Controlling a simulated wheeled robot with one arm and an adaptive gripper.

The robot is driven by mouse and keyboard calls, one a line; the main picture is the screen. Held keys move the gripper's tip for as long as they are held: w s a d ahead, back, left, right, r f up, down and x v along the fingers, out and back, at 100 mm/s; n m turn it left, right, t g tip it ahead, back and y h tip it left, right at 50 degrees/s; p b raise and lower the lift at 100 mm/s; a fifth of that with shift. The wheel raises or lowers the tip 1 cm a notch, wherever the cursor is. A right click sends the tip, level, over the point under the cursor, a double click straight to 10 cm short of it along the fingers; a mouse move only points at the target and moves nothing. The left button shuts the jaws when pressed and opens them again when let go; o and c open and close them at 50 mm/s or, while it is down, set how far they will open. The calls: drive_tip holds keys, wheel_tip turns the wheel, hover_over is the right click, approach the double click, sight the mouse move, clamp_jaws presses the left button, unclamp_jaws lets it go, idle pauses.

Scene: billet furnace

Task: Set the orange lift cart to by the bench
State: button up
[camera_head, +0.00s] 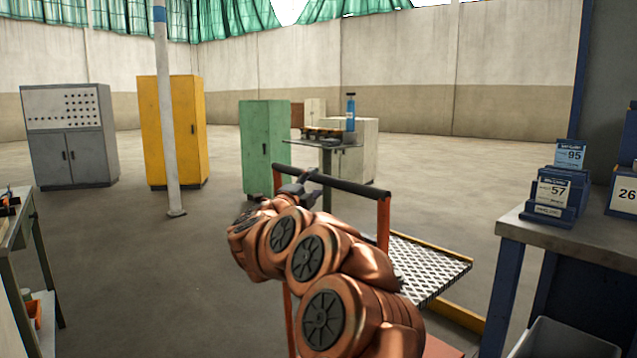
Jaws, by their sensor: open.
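The orange lift cart stands in front of me, with orange uprights (384,225), a black push bar (345,184) and a patterned metal platform (425,266) edged in yellow. My copper-coloured arm reaches over its near side and hides part of the frame. My gripper (306,182) is open at the left part of the push bar; I cannot tell whether the bar lies between the fingers. A workbench (530,232) with blue legs stands to the right of the cart, apart from it. Another bench (18,222) is at the left edge. I cannot tell which bench is meant.
A white post (166,120) stands left of centre. Grey (72,150), yellow (188,130) and green (262,145) cabinets stand behind. A grey bin (565,340) is under the right bench. Floor at left centre is clear.

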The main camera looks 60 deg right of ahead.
sight(316, 181)
drive_tip(key=shift+x, duration=1.85)
clamp_jaws()
